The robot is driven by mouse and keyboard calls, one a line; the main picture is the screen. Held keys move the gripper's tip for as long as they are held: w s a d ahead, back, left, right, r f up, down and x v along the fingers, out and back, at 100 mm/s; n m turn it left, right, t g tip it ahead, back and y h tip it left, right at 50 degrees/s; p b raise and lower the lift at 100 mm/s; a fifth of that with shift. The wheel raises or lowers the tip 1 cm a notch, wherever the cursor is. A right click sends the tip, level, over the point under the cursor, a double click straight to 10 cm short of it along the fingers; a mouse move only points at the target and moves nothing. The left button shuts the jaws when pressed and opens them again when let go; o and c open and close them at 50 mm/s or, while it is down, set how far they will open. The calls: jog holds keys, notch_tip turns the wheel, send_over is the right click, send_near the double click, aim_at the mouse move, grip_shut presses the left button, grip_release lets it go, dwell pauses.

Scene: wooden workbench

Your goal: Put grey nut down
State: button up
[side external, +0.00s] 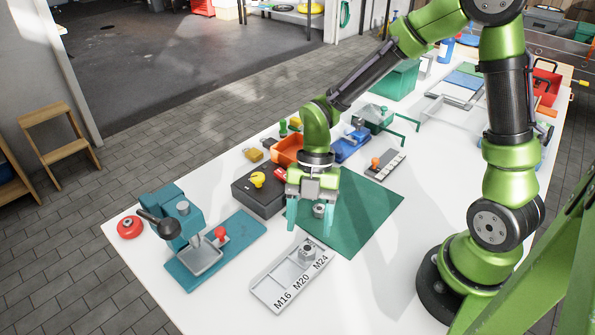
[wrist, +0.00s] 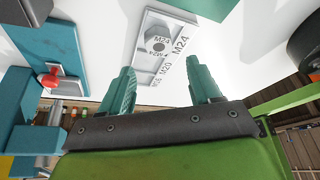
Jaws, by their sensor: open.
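The grey nut (side external: 307,249) sits in the M24 end compartment of a light grey sorting tray (side external: 268,287) marked M16, M20 and M24. My gripper (side external: 310,226) points down behind the tray's M24 end, above the near-left part of the green mat. It is open, with its teal fingers apart and nothing held between them in the wrist view (wrist: 162,68). The fingers are clear of the nut.
A teal vise-like fixture (side external: 182,220) with a red knob stands left of the tray. The green mat (side external: 362,213) is mostly bare. White table is free right of the tray.

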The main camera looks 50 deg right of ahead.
jog(key=s+d+r+m+t, duration=0.1)
jog(key=d+r+m+t, duration=0.1)
jog(key=r+m, duration=0.4)
jog(key=s+d+r+m+t+h, duration=0.1)
jog(key=r+m, duration=0.5)
jog(key=m, duration=0.6)
jog(key=s+d+r+m+t+h, duration=0.1)
jog(key=s+d+r+m+t, duration=0.2)
jog(key=m, duration=0.7)
notch_tip(320, 180, up, 3)
jog(key=d+t, duration=0.2)
jog(key=t, duration=0.1)
jog(key=shift+s, duration=0.25)
jog(key=shift+r, duration=0.1)
